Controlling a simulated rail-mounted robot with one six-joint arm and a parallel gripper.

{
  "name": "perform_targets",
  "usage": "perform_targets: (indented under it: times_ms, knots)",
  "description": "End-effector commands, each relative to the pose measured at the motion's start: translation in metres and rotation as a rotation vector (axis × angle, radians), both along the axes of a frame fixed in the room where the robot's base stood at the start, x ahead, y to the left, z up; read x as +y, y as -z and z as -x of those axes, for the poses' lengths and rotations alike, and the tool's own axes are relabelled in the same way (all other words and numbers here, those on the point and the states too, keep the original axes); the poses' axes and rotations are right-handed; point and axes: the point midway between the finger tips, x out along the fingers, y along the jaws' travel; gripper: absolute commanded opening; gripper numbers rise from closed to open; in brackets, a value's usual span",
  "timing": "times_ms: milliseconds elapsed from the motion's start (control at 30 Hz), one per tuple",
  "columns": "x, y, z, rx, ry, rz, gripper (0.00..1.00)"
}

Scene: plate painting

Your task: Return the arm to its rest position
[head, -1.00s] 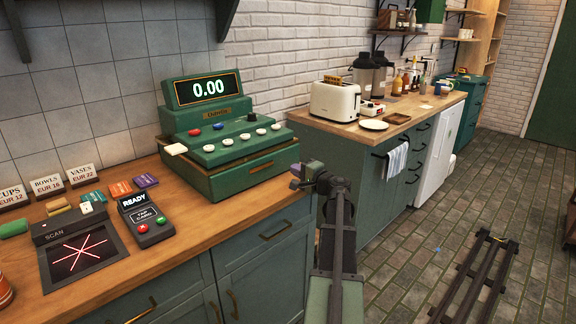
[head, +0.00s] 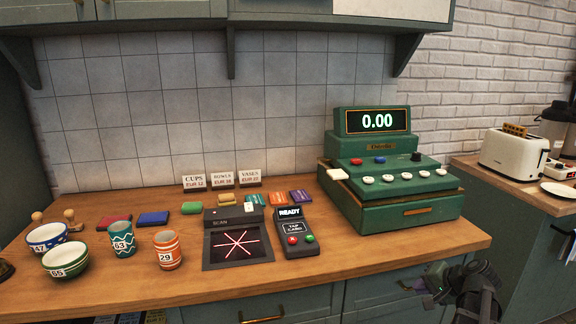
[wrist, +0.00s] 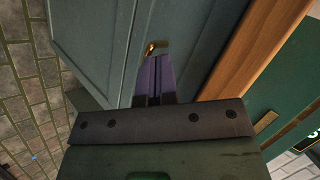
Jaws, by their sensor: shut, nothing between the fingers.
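My gripper (wrist: 153,80) is shut and empty; its purple-grey fingers lie together in the wrist view. In the head view my gripper (head: 428,284) is at the lower right, in front of the teal cabinet below the counter's front edge. In the wrist view the cabinet front (wrist: 90,40) and a brass handle (wrist: 156,46) are beyond the fingertips. I cannot tell whether the fingers touch the cabinet.
The wooden counter (head: 340,278) holds a green cash register (head: 392,205), a card reader (head: 293,238), a scanner (head: 237,262), bowls (head: 66,258) and cups (head: 167,249). A toaster (head: 512,156) stands on another counter at the right.

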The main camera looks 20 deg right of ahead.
Motion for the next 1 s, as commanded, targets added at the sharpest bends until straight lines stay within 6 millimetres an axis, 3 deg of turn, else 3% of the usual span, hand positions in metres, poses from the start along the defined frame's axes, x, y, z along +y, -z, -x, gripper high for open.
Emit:
perform_targets:
  times_ms: [33,100,200,367,600,633,700,900,1000]
  knots:
    - [0.049,0.015,-0.003,0.115,-0.116,0.053,0.00]
    - [0.112,0.035,-0.002,0.297,-0.290,0.157,0.00]
    - [0.184,0.050,0.005,0.486,-0.496,0.314,0.00]
    - [0.264,0.055,0.013,0.614,-0.718,0.510,0.00]
    - [0.375,0.055,0.010,0.570,-0.978,0.645,0.00]
    - [0.381,0.042,0.010,0.566,-0.993,0.650,0.00]
    - [0.376,0.004,0.010,0.569,-0.981,0.646,0.00]
    - [0.375,-0.065,0.009,0.569,-0.978,0.644,0.00]
    - [0.374,-0.089,0.009,0.568,-0.978,0.645,0.00]
